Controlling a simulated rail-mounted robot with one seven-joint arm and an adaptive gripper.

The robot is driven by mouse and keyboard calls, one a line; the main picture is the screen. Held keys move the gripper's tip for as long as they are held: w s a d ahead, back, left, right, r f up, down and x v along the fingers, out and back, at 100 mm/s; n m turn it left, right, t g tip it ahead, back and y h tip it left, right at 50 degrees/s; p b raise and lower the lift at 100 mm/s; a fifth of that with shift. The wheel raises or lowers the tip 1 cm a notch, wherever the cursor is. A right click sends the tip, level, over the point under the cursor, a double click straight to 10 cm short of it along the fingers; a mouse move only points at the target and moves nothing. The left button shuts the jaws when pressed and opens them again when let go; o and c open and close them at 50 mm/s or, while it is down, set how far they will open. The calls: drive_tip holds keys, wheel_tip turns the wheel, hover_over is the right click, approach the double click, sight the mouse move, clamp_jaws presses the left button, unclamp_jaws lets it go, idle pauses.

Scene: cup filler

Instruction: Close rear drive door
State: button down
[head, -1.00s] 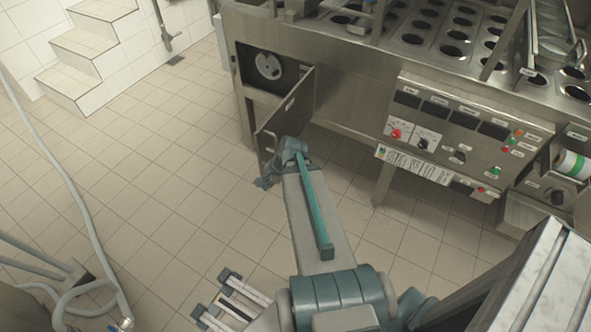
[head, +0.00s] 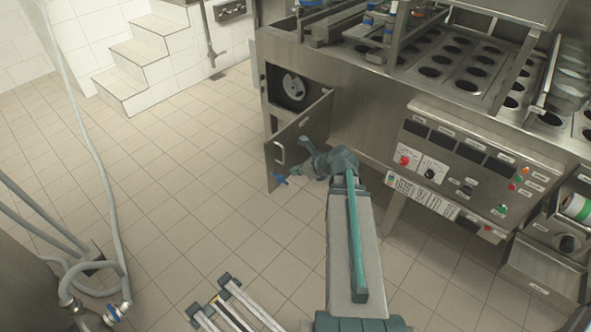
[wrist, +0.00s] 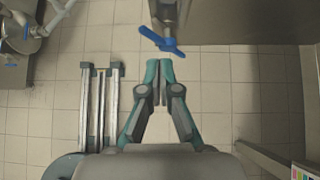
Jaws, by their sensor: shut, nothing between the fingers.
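The rear drive door (head: 300,130) is a steel panel standing open, swung out from a square opening in the machine's left end. A white round drive part (head: 293,86) shows inside the opening. A handle (head: 280,152) is on the door's free side. My gripper (head: 298,170) is in front of the door's lower part and hides some of it. In the wrist view my gripper (wrist: 158,64) is shut and empty. A blue valve lever (wrist: 162,42) lies just beyond its fingertips; it also shows near the door's lower edge in the head view (head: 281,180). Contact cannot be told.
A control panel (head: 450,160) is right of the door on the machine front. A metal ladder-like frame (head: 235,305) lies on the floor, with a hose (head: 95,150) at left. White steps (head: 145,60) stand behind. The tiled floor left of the door is clear.

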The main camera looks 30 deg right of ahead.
sight(271, 169)
drive_tip(key=x, duration=0.3)
drive_tip(key=r+x, duration=0.1)
drive_tip(key=x, duration=0.2)
drive_tip(key=w+p+x, duration=0.1)
drive_tip(key=x, duration=0.2)
drive_tip(key=shift+w+a, duration=0.2)
drive_tip(key=shift+w, duration=0.1)
drive_tip(key=shift+w+a, duration=0.25)
drive_tip(key=shift+w, duration=0.3)
drive_tip(key=shift+w, duration=0.1)
